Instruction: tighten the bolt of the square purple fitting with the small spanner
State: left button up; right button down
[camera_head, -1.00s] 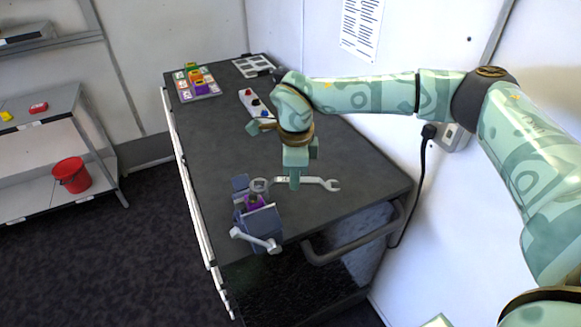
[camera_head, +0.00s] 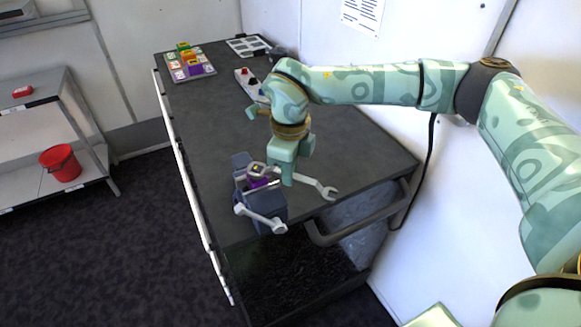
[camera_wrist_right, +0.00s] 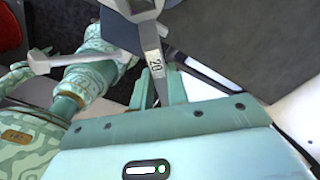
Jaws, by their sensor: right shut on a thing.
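The square purple fitting (camera_head: 256,183) sits in the jaws of a blue-grey vise (camera_head: 268,208) near the front of the bench. My right gripper (camera_head: 287,180) is shut on the shaft of a steel spanner (camera_head: 318,187), just right of the fitting. The spanner's ring end lies over the top of the fitting and its open end points right and down. The ring hides the bolt; whether it sits around it I cannot tell. In the right wrist view the spanner shaft (camera_wrist_right: 154,60), marked 20, runs up from between my fingers. My left gripper is not in view.
A tray of coloured fittings (camera_head: 205,70), a pale frame tray (camera_head: 262,41) and a white rack (camera_head: 243,80) stand at the far end of the bench. The vise handle (camera_head: 262,218) sticks out in front. The middle of the bench top (camera_head: 215,125) is clear.

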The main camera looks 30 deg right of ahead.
jog(key=a+m, duration=0.1)
jog(key=s+a+m, duration=0.1)
jog(key=m, duration=0.1)
jog(key=shift+s+m, duration=0.2)
jog(key=shift+m, duration=0.1)
jog(key=shift+s+a+m, duration=0.3)
jog(key=shift+a+m, duration=0.4)
jog(key=shift+m, duration=0.4)
jog(key=shift+s+a+m, duration=0.15)
jog(key=shift+a+m, duration=0.6)
jog(key=shift+m, duration=0.25)
jog(key=a+m, duration=0.2)
jog(key=m, duration=0.1)
jog(key=shift+f+b, duration=0.1)
jog(key=shift+b, duration=0.25)
jog(key=shift+d+n+p, duration=0.45)
jog(key=shift+d+n, duration=0.1)
jog(key=shift+n, duration=0.25)
jog(key=shift+d+r, duration=0.1)
jog(key=shift+r, duration=0.35)
jog(key=shift+r+p, duration=2.1)
jog(key=shift+r, duration=0.55)
